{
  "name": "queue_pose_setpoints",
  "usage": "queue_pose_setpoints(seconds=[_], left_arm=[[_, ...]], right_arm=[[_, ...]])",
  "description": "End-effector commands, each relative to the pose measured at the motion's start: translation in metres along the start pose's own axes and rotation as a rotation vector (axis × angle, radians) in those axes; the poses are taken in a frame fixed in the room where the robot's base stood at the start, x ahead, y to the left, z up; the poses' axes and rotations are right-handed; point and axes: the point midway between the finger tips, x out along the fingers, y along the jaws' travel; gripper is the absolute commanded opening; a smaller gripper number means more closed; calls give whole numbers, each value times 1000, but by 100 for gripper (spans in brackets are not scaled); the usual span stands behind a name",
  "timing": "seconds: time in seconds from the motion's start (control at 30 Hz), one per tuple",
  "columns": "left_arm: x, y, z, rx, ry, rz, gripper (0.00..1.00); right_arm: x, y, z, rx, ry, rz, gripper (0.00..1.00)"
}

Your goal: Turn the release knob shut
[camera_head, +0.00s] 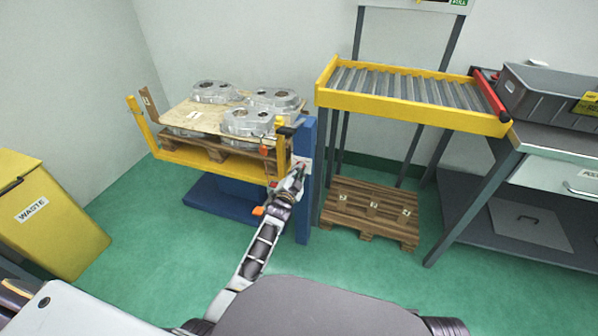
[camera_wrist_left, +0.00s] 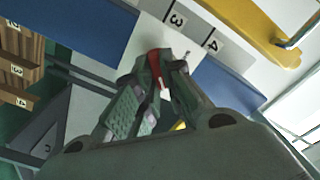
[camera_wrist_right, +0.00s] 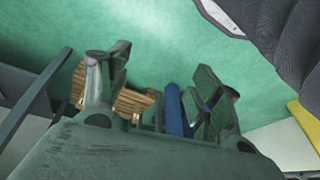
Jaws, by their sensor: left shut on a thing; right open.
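The red release knob (camera_wrist_left: 156,63) shows between the fingers of my left gripper (camera_wrist_left: 166,68) in the left wrist view, in front of a white plate (camera_wrist_left: 150,35) with labels 3 and 4. My left gripper is shut on the knob; its fingers hide much of it, and its turn angle cannot be told. In the head view my left gripper (camera_head: 299,172) reaches the white plate on the blue post (camera_head: 304,215) of the pallet lift. My right gripper (camera_wrist_right: 163,64) is open and empty in the right wrist view, pointing over the green floor.
The lift's yellow frame (camera_head: 205,166) bears a pallet with several aluminium castings (camera_head: 248,121). To its right stand a roller conveyor (camera_head: 415,105), a wooden pallet (camera_head: 370,212) on the floor and a workbench. A yellow waste bin (camera_head: 50,235) stands left. Green floor is free between.

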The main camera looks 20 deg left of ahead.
Motion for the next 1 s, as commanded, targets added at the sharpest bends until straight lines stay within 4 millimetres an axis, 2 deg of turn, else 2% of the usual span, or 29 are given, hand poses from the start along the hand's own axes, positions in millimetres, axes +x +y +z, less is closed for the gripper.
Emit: queue_pose_setpoints(seconds=[0.2, 0.37, 1.0], left_arm=[[0, 0, -1, -71, -1, 1, 0], [0, -2, -1, -167, -1, 1, 0], [0, -4, 0, -748, -1, 1, 0]], right_arm=[[2, 1, 0, 1, -6, 3, 64], [14, 4, 4, 4, -33, 9, 64], [57, 16, 32, 12, -132, 33, 64]])
